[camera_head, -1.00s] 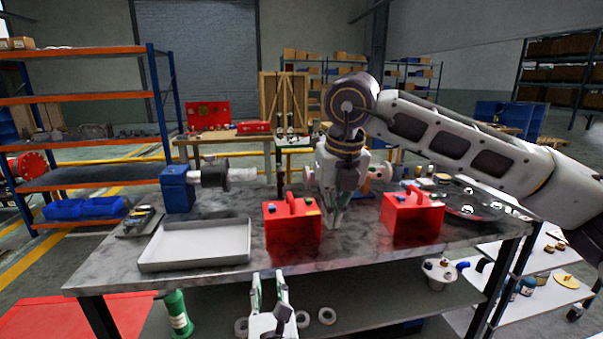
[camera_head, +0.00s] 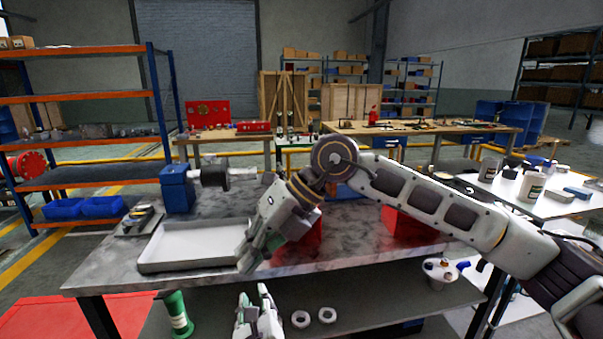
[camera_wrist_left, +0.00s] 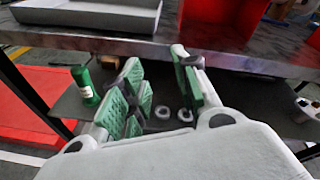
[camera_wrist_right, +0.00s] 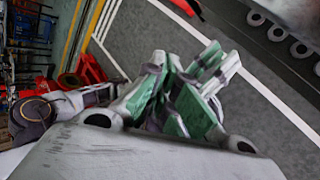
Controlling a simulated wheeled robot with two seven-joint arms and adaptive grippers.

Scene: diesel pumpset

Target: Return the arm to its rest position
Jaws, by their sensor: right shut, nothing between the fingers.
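My right arm reaches in from the right across the table in the head view. Its gripper (camera_head: 250,256) points down and left by the right end of the grey tray (camera_head: 190,266), with its fingers together and empty. The closed green-padded fingers also show in the right wrist view (camera_wrist_right: 200,88). My left gripper (camera_head: 257,298) is low in front of the table edge; in the left wrist view (camera_wrist_left: 156,68) its fingers stand apart with nothing between them. My right arm partly hides two red boxes, the left (camera_head: 308,240) and the right (camera_head: 408,230).
A marble-topped table (camera_head: 110,268) carries the tray and a blue machine part (camera_head: 177,190). A lower shelf holds white rings (camera_head: 326,315) and a green cylinder (camera_head: 177,312). A white side table (camera_head: 530,200) with bottles stands at the right.

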